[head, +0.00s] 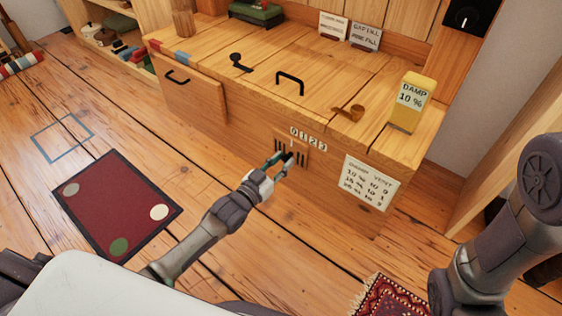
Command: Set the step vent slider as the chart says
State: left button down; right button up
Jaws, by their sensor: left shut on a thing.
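The step vent (304,152) is a small slotted wooden plate on the front of the timber step, with the digits 0 1 2 3 (308,139) above it. My left gripper (283,163) is at the vent, shut on the dark slider knob (289,156). The fingers partly hide the knob, and I cannot tell which digit it stands at. The chart (369,183), headed DAMP and VENT, is on the step front to the right; its small rows are hard to read. A yellow block (413,103) on the step top reads DAMP 10 %. My right gripper is out of view.
The step top holds a black handle (290,80), a black latch (239,63) and a wooden scoop (350,112). Two cards (349,31) stand at the back. A dark red mat (116,205) and a patterned rug (392,298) lie on the floor.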

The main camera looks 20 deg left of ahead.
aim_at(300, 158)
pick_arm(q)
jog(key=shift+s+d+r+p, duration=0.1)
jog(key=shift+s+d+p, duration=0.15)
jog(key=shift+d+p, duration=0.25)
jog(key=shift+s+d+r+p, duration=0.1)
jog(key=shift+s+d+p, duration=0.1)
jog(key=shift+d+p, duration=0.3)
jog(key=shift+s+d+f, duration=0.1)
jog(key=shift+d+f, duration=0.05)
jog(key=shift+d, duration=0.3)
jog(key=c, duration=0.9)
grip_release()
jog(key=shift+a, duration=0.1)
jog(key=shift+s+f, duration=0.1)
jog(key=shift+s, duration=0.1)
jog(key=v, duration=1.1)
jog(key=shift+s+a, duration=0.15)
jog(key=shift+s, duration=0.15)
